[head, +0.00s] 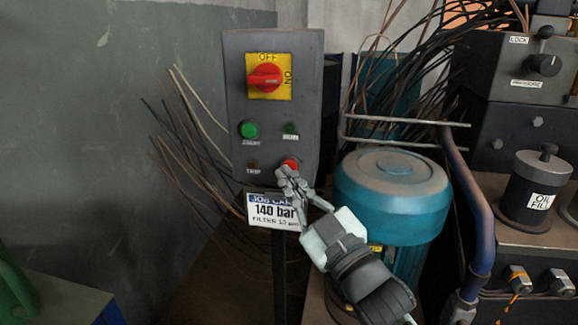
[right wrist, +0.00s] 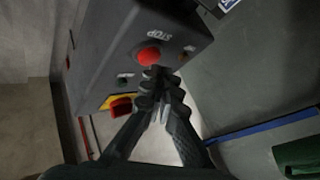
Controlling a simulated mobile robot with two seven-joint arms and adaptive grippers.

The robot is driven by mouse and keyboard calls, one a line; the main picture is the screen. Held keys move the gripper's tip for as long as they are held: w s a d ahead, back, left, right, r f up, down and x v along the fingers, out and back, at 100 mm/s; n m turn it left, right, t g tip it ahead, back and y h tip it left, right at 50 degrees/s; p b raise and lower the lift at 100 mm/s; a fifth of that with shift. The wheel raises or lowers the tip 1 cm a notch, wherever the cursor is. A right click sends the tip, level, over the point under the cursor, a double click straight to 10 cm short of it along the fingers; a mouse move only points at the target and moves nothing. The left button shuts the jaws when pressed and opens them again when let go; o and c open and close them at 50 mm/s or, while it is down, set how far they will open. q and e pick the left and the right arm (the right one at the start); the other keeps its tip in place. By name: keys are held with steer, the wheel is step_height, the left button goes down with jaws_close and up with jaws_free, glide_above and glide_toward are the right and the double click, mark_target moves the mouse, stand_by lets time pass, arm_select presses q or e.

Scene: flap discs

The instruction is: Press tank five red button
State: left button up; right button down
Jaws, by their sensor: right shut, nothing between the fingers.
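The red button (head: 290,164) sits at the lower right of a dark grey control box (head: 237,105). In the right wrist view the red button (right wrist: 149,56) shows beside the word STOP. My right gripper (head: 287,174) is shut and empty, its fingertips just below the red button in the head view. In the right wrist view the fingertips (right wrist: 158,73) overlap the button's lower right edge; I cannot tell whether they touch it. No label reading "tank five" can be read. My left gripper is not in view.
The box also has a red rotary switch (head: 265,78) on a yellow plate and a green button (head: 248,130). A teal motor (head: 392,190) stands close to the right, with loose wires behind.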

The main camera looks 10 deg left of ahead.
steer(key=shift+s, duration=0.25)
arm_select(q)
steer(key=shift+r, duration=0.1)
arm_select(e)
steer(key=shift+s, duration=0.1)
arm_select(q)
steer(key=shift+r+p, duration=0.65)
arm_select(e)
steer(key=s, duration=0.4)
steer(key=shift+s, duration=0.4)
